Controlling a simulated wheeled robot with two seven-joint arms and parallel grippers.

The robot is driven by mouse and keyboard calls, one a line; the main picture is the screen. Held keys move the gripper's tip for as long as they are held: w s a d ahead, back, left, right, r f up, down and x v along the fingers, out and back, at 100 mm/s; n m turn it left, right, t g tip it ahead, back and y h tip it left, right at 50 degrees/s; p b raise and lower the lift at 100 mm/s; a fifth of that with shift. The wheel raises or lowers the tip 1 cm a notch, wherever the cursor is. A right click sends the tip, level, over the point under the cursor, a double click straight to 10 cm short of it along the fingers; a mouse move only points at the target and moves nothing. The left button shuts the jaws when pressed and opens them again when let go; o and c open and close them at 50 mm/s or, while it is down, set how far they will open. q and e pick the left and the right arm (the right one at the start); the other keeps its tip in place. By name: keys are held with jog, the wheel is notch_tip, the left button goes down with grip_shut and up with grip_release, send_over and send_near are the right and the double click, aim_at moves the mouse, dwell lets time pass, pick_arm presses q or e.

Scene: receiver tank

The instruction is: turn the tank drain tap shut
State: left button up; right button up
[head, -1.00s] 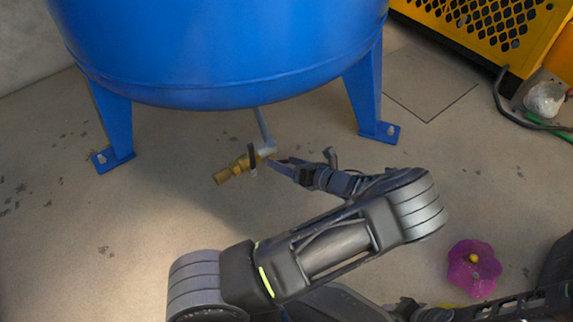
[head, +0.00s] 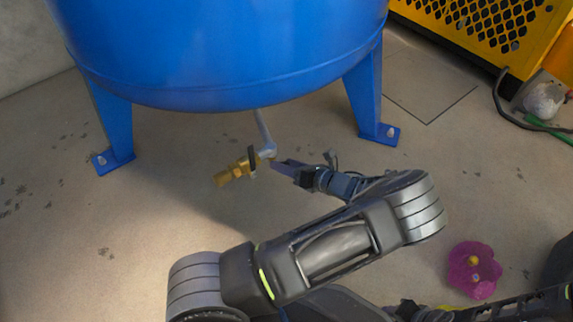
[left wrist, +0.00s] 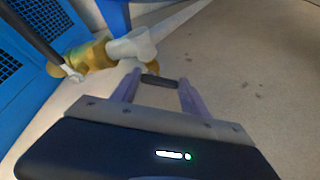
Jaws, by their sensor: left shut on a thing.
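The drain tap (head: 234,171) is a brass valve on a grey pipe below the blue tank. Its dark handle (head: 252,160) shows as a thin black piece beside the brass. My left gripper (head: 273,165) reaches the tap from the right. In the left wrist view, the brass body (left wrist: 88,55) and grey elbow (left wrist: 132,44) lie ahead of my fingers. A dark bar, which looks like the handle (left wrist: 159,81), spans the gap between the fingers of my left gripper (left wrist: 158,84), shut on it. My right gripper's fingers are not visible.
The blue tank (head: 220,55) stands on legs (head: 366,97) on both sides of the tap. A yellow machine (head: 485,30) with a dark hose is at the upper right. A pink flower-shaped object (head: 474,268) lies lower right. The floor left of the tap is clear.

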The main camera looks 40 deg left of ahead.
pick_arm(q)
jog(key=shift+r, duration=0.1)
jog(key=shift+s+r+n+t+h+p, duration=0.1)
jog(key=shift+n+t+h+p, duration=0.15)
jog(key=shift+n+t+p, duration=0.35)
jog(key=shift+r+n+t+h+p, duration=0.2)
jog(key=shift+n+t+p, duration=0.15)
jog(key=shift+n+p, duration=0.6)
jog(key=shift+s+r+n+t+h+p, duration=0.1)
jog(key=shift+n+t+h+p, duration=0.25)
jog(key=shift+p, duration=0.7)
jog(key=o, duration=1.4)
jog(key=shift+d, duration=0.1)
